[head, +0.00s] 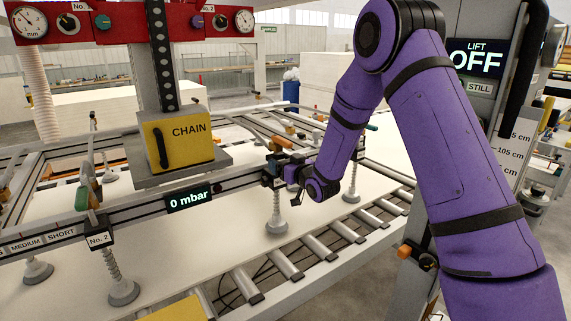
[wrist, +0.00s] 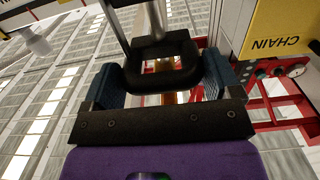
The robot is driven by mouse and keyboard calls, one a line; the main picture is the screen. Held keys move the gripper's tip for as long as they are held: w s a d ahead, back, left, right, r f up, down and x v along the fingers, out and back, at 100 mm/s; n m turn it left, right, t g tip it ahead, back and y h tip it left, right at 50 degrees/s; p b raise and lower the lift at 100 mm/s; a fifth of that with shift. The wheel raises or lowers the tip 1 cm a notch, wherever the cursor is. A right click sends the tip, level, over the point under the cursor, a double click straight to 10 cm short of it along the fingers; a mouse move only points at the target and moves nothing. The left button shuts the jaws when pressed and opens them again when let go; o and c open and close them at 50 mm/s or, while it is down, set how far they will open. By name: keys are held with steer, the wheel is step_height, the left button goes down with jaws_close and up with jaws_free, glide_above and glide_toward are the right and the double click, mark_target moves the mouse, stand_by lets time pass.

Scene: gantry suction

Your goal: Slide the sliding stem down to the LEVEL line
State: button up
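A spring-wrapped stem with a grey suction cup (head: 276,222) hangs below that holder. Another sliding stem (head: 113,268) hangs from the holder marked No. 2 (head: 98,239), apart from my gripper. I cannot make out a LEVEL line.
The yellow CHAIN box (head: 178,142) hangs above the crossbeam, near a display (head: 189,199) reading 0 mbar. A white panel (head: 235,245) lies below on rollers (head: 285,265). The lift sign (head: 477,58) reads OFF. Red gauge panel (head: 130,22) is overhead.

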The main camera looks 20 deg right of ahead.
steer(key=c, duration=0.4)
step_height(320, 180, down, 2)
steer(key=shift+d+f, duration=0.1)
steer(key=o, duration=1)
steer(key=shift+c, duration=0.2)
steer(key=v, duration=1)
steer(key=shift+s, duration=0.4)
steer(key=shift+d, duration=0.1)
